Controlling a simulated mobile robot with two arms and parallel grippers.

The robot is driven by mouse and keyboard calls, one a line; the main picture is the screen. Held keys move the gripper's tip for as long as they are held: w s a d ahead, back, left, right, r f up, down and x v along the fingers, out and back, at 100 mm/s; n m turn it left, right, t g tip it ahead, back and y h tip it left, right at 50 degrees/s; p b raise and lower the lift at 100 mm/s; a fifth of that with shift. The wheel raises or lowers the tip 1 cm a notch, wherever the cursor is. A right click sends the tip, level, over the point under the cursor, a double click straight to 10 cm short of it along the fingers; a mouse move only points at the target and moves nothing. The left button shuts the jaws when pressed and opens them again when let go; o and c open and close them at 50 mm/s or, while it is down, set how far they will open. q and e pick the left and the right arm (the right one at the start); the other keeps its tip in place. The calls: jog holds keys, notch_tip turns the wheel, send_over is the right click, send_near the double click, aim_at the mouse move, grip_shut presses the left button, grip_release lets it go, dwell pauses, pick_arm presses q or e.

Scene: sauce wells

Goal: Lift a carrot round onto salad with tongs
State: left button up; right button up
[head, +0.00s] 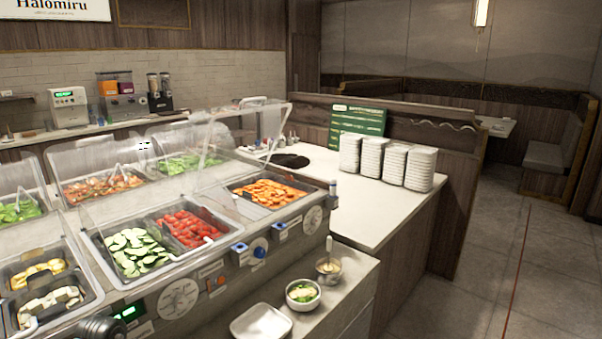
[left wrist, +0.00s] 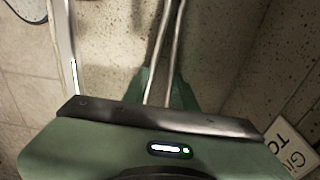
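Orange carrot rounds (head: 268,191) fill the well at the right end of the salad bar in the head view. The white salad bowl (head: 291,301) with greens stands on the lower front ledge. In the left wrist view my left gripper (left wrist: 166,92) has green fingers close around two thin metal arms, which look like the tongs (left wrist: 172,40). The tongs run up out of that picture, so their tips are hidden.
Clear guards (head: 235,135) stand over the wells. Tomatoes (head: 187,228) and cucumber (head: 133,252) lie left of the carrots. A square white plate (head: 261,324) and a small metal cup (head: 329,270) flank the bowl. White dish stacks (head: 397,164) stand on the counter behind.

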pick_arm(q)
jog(key=shift+r, duration=0.2)
notch_tip(320, 180, up, 12)
jog(key=p, duration=1)
jog(key=shift+f+p, duration=0.15)
jog(key=shift+p, duration=0.25)
jog(key=shift+d, duration=0.1)
jog(key=s+d+f+m+g+y+b, duration=0.1)
jog(key=s+d+m+b, duration=0.3)
jog(key=m, duration=1.3)
jog(key=s+d+f+m+g+b, duration=0.15)
jog(key=d+m, duration=0.55)
jog(key=m, duration=1)
jog(key=s+d+f+m+t+b, duration=0.1)
jog(key=s+m, duration=0.3)
jog(key=m, duration=0.6)
jog(key=s+d+m+b, duration=0.1)
jog(key=s+d+m, duration=0.2)
jog(key=m, duration=0.7)
jog(key=s+d+f+m+t+b, duration=0.1)
jog(key=s+d+m, duration=0.1)
jog(key=s+m, duration=0.5)
jog(key=m, duration=0.2)
jog(key=shift+d+f+m+t, duration=0.3)
jog(key=shift+f+m+t, duration=0.05)
jog(key=shift+m, duration=0.05)
